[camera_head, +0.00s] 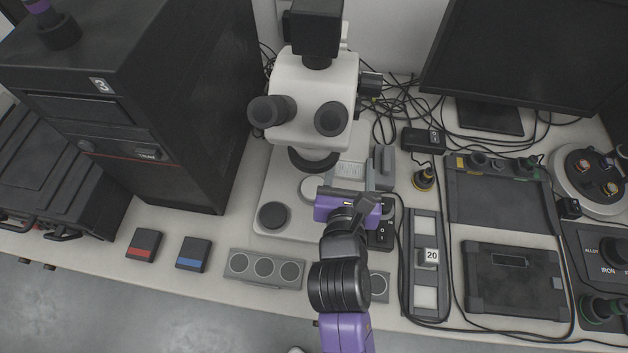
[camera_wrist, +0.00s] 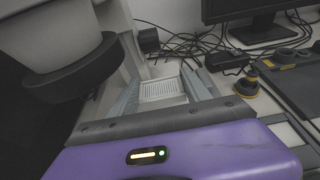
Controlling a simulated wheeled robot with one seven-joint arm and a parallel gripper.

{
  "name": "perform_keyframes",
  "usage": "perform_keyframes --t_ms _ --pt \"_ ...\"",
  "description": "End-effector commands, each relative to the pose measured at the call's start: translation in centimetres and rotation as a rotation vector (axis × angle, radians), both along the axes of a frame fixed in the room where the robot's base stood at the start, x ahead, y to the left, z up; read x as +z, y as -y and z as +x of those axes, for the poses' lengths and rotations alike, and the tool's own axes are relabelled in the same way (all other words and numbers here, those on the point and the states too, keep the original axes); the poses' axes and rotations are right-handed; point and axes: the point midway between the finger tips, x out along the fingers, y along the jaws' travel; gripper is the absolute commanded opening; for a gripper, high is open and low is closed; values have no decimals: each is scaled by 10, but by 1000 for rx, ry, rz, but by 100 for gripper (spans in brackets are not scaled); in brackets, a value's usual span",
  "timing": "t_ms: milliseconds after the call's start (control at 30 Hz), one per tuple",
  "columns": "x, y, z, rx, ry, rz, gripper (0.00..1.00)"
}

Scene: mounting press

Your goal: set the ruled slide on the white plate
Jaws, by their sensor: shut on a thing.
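My gripper (camera_head: 350,182) is shut on the ruled slide, a pale flat piece with fine lines (camera_wrist: 163,91), held between the two grey fingers in the wrist view. In the head view the slide (camera_head: 350,172) shows just beyond my purple gripper body, over the right part of the microscope base. The round white plate (camera_head: 312,188) lies on the base under the microscope head, just left of my gripper and partly hidden by it. I cannot make out the plate in the wrist view.
The microscope (camera_head: 312,95) rises behind and left of my gripper; its dark lens ring (camera_wrist: 75,70) is close in the wrist view. A grey block (camera_head: 384,165) stands right of the slide. Cables (camera_head: 400,105) lie behind. A long tray (camera_head: 425,285) is at right.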

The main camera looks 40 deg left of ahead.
Motion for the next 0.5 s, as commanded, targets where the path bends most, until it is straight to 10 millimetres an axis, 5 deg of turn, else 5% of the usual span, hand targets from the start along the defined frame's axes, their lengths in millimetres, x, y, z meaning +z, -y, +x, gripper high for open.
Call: perform_keyframes --t_ms 300,500 --pt "0 -56 -45 4 2 1 10" --pt "-28 -53 -43 -2 0 -2 10"
